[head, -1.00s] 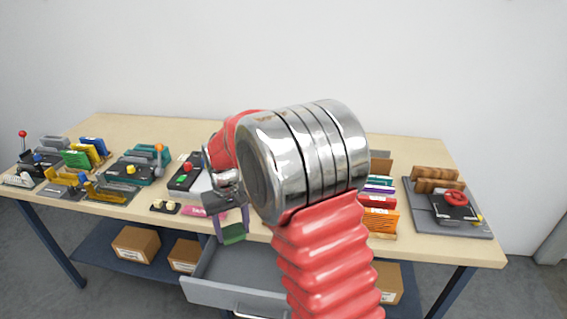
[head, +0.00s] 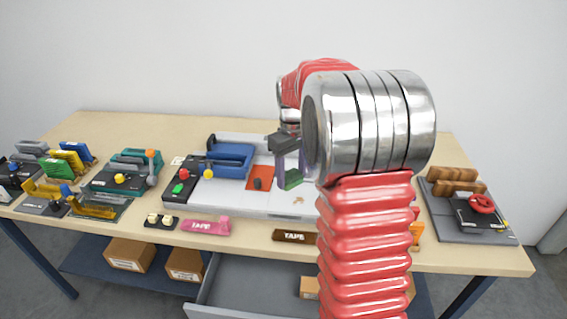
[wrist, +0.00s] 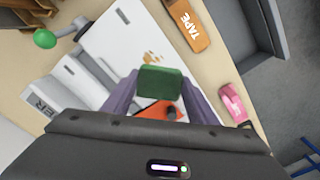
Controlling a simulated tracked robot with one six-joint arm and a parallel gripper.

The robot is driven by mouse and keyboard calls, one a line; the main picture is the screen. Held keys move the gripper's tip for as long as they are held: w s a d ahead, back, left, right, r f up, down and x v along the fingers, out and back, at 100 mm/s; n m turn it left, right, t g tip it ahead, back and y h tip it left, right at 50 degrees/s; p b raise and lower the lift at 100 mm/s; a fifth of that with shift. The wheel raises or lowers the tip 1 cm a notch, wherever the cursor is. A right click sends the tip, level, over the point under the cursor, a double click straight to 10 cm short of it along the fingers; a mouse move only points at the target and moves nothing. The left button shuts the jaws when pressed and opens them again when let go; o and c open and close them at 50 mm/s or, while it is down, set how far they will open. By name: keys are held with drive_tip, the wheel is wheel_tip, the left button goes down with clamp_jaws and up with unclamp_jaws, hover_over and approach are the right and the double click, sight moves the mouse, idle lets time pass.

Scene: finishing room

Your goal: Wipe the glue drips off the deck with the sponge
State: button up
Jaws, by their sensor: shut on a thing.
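The green sponge (head: 292,179) is held between the purple fingers of my gripper (head: 289,168). The sponge also shows in the wrist view (wrist: 160,84), with a finger on each side. The pale deck (head: 245,203) belongs to the machine in the middle of the bench and also fills the middle of the wrist view (wrist: 117,40). The tan glue drips (head: 299,200) lie on the deck, just in front of the sponge; they also show in the wrist view (wrist: 152,58). The sponge appears above the deck; contact cannot be told.
An orange-red pad (head: 258,178) and a blue handled part (head: 232,158) are on the machine left of my gripper. A pink tape holder (head: 205,226) and brown tape piece (head: 293,236) lie along the bench front. A grey drawer (head: 245,280) stands open below.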

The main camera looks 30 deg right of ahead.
drive_tip(key=shift+w+d+r, duration=0.15)
drive_tip(key=shift+d+r, duration=0.05)
drive_tip(key=shift+d, duration=0.3)
drive_tip(key=shift+a+f, duration=0.1)
